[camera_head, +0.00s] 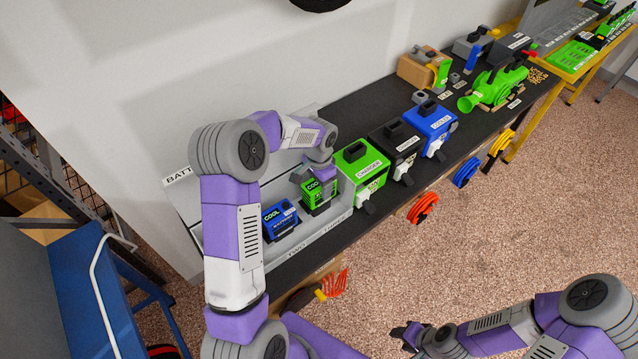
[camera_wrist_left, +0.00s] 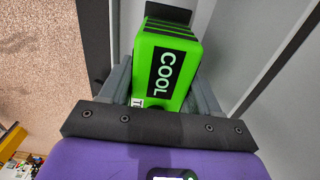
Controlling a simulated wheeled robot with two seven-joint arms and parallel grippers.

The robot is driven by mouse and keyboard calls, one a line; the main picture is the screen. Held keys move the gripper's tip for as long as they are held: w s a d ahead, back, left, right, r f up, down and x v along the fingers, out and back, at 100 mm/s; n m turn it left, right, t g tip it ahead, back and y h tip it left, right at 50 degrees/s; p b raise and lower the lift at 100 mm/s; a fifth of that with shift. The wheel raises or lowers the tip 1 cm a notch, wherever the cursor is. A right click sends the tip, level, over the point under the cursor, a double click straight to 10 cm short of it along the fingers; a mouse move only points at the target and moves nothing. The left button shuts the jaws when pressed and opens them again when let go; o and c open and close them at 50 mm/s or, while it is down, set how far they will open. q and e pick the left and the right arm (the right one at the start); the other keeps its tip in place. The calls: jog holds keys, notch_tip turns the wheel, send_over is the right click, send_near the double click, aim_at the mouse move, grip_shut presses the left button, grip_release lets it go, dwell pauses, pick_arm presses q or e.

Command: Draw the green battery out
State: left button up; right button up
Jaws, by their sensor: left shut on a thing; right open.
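The green battery (camera_head: 313,189) with a COOL label sits in the grey battery rack (camera_head: 296,247), right of a blue battery (camera_head: 277,225) with the same label. My left gripper (camera_head: 320,178) comes down over the green battery and is shut on it. In the left wrist view the green battery (camera_wrist_left: 185,45) stands between the fingers, with its COOL label facing the camera. Whether its base is clear of the rack floor is hidden. My right gripper (camera_head: 404,336) is open and empty, low over the floor, away from the bench.
A green charger box (camera_head: 361,155) stands just right of the rack. Black (camera_head: 388,137) and blue (camera_head: 431,115) boxes follow along the dark bench. A wall rises behind the rack. A blue cart (camera_head: 85,285) stands at the left. Open floor lies in front.

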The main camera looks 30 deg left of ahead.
pick_arm(q)
jog(key=shift+f+b, duration=0.7)
jog(key=shift+f, duration=0.3)
jog(key=o, duration=1.6)
notch_tip(320, 180, up, 8)
jog(key=shift+f+p, duration=0.15)
jog(key=shift+p, duration=0.35)
